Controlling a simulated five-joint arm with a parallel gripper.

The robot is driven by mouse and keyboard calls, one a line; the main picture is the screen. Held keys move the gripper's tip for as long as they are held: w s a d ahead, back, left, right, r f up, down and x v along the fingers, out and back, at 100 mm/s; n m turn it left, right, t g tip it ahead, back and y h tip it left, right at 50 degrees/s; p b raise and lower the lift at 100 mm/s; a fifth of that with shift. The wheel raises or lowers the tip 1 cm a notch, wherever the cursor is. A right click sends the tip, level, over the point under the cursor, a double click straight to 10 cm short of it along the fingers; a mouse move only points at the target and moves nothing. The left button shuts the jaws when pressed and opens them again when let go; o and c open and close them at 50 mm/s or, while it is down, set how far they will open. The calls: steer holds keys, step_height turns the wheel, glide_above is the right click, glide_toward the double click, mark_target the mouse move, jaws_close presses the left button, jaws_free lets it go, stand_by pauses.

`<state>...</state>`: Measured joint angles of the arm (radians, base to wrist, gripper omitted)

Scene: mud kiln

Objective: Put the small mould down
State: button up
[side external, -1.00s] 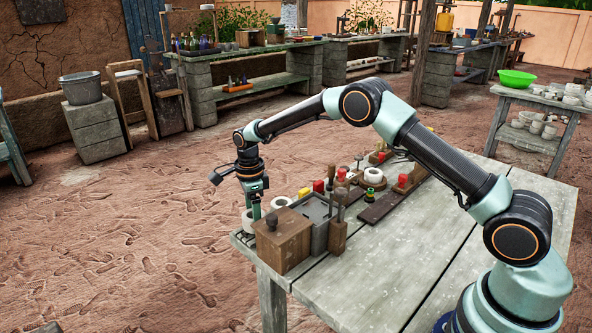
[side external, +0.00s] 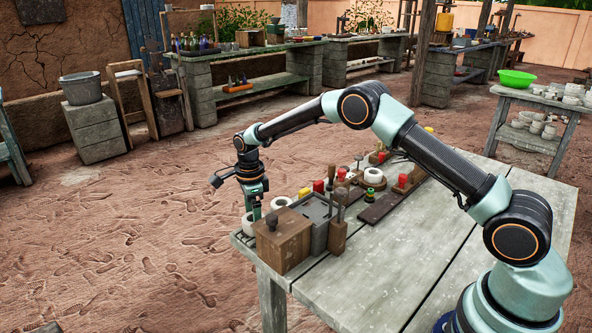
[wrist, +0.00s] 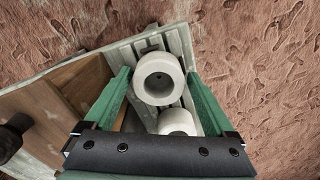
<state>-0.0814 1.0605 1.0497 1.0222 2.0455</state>
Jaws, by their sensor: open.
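A white round mould (wrist: 159,76) with a dark hole in its top lies between my gripper's two green fingers in the wrist view. My gripper (wrist: 157,90) is open, with a finger on either side of it and gaps showing. In the side external view, my gripper (side external: 254,207) points down at the table's far left corner. A white mould (side external: 247,226) shows there, partly hidden by a finger. A second white round piece (wrist: 177,121) lies close by, nearer the gripper's body in the wrist view; one also shows in the side view (side external: 281,202).
A wooden box with a knob (side external: 283,242) and a grey tray (side external: 313,208) stand close to my gripper. Stamps and coloured pieces crowd the table behind. The table's edge (side external: 243,246) is very near the mould. The near middle of the tabletop (side external: 400,260) is clear.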

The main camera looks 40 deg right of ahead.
steer(key=s+d+r+n+t, duration=0.1)
steer(key=s+r+n, duration=0.15)
steer(key=r, duration=0.75)
steer(key=s+r+n, duration=0.2)
steer(key=r+n, duration=0.1)
steer(key=r, duration=0.8)
steer(key=s+d+r+n+t, duration=0.1)
steer(key=s+n+t, duration=0.1)
steer(key=s+n, duration=0.6)
steer(key=s+d+r+n+t, duration=0.1)
steer(key=s+d+n+t, duration=0.1)
steer(key=s+n, duration=0.7)
steer(key=s, duration=0.4)
steer(key=shift+s+d, duration=0.25)
steer(key=shift+s, duration=0.15)
steer(key=shift+c, duration=0.3)
